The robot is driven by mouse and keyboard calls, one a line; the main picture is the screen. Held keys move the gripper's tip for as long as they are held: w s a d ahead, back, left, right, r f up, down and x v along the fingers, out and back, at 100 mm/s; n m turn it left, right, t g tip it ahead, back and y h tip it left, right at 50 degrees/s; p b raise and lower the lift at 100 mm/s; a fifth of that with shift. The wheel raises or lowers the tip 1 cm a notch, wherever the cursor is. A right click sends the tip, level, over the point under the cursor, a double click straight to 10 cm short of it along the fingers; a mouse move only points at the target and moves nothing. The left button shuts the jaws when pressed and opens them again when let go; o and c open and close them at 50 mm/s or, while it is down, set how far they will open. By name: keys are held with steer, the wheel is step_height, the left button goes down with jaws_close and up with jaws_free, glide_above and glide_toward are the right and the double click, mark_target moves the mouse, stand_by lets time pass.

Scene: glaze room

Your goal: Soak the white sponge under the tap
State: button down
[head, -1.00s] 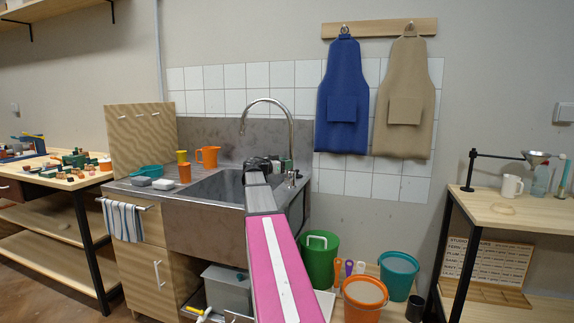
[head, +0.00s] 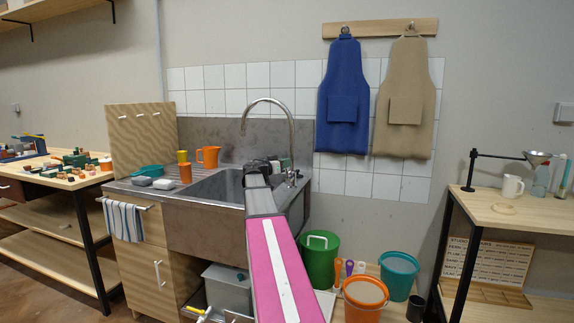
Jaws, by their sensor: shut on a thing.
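My gripper (head: 262,166) is at the far end of my outstretched arm, over the right part of the sink (head: 205,190). It is shut, but its fingers and what they hold are hidden behind my wrist. The tall curved tap (head: 291,135) rises behind the sink, its spout bending left above my gripper. I see no water at the spout. A pale block (head: 163,184), which looks like a white sponge, lies on the counter left of the sink. A greyer block (head: 141,181) lies beside it. I cannot tell for sure which is a sponge.
An orange jug (head: 208,156), a yellow cup (head: 182,157), an orange cup (head: 185,173) and a teal bowl (head: 151,171) stand left of the sink. A green bucket (head: 318,262), an orange bucket (head: 364,298) and a teal bucket (head: 398,275) stand low on the right.

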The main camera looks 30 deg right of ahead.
steer(key=c, duration=1.2)
jaws_free()
steer(key=s+a, duration=0.1)
steer(key=a, duration=0.9)
steer(key=shift+s+a+f, duration=0.15)
steer(key=shift+a+f, duration=0.2)
steer(key=shift+f, duration=0.1)
